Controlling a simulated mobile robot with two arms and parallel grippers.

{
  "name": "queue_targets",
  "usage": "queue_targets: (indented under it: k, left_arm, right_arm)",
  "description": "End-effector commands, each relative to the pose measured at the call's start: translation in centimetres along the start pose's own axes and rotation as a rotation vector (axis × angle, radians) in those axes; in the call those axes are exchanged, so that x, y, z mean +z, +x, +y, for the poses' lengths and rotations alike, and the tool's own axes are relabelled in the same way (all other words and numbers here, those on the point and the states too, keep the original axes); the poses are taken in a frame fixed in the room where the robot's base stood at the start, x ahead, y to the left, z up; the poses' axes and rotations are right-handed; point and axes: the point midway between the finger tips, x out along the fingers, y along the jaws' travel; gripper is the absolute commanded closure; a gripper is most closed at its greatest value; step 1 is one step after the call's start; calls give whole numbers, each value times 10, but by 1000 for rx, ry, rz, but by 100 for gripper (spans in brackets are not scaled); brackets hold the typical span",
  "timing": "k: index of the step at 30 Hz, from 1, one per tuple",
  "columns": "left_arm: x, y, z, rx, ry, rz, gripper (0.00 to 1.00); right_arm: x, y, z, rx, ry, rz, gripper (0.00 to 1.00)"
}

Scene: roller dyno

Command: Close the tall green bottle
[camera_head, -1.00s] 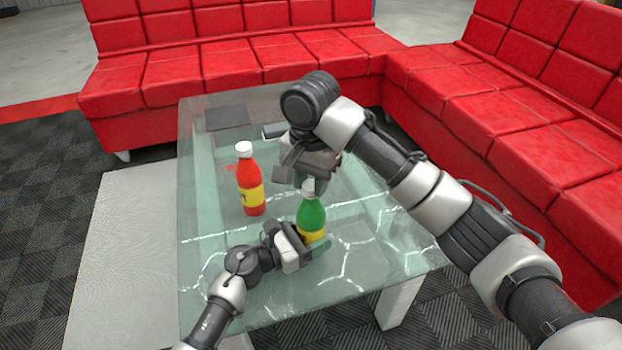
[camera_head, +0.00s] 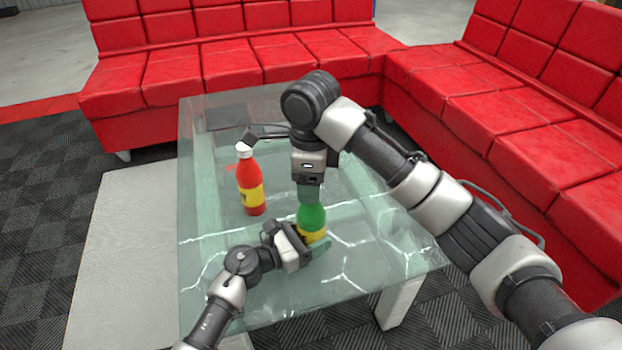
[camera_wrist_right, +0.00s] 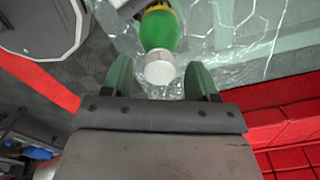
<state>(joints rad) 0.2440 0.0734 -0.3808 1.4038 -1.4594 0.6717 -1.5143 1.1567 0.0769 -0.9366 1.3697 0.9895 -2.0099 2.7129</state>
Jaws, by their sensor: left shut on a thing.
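The green bottle (camera_head: 311,217) with a yellow label stands upright on the glass table. My left gripper (camera_head: 308,245) is shut on its lower part from the left. My right gripper (camera_head: 308,194) points down over the bottle's top, and its fingers hide the cap in the head view. In the right wrist view, the white cap (camera_wrist_right: 160,68) sits at the green bottle's neck end (camera_wrist_right: 159,30). My right gripper's fingers (camera_wrist_right: 161,78) stand apart on either side of the cap, with a gap on each side. Whether the cap is fully seated cannot be told.
A red bottle (camera_head: 250,184) with a yellow label and white cap (camera_head: 243,149) stands to the left on the glass table (camera_head: 215,265). A dark flat item (camera_head: 226,117) lies at the table's far left. Red sofas (camera_head: 235,65) border the table behind and right.

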Motion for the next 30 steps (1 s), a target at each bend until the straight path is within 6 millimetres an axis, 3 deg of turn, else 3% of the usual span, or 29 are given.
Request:
queue_targets:
  k: [5,17,30]
  left_arm:
    - [0,0,0,-1,-1,1,100]
    - [0,0,0,-1,-1,1,100]
    - [0,0,0,-1,-1,0,100]
  right_arm:
    - [0,-1,0,0,-1,1,41]
    - [0,-43,0,-1,0,2,41]
    - [0,-45,0,0,-44,1,44]
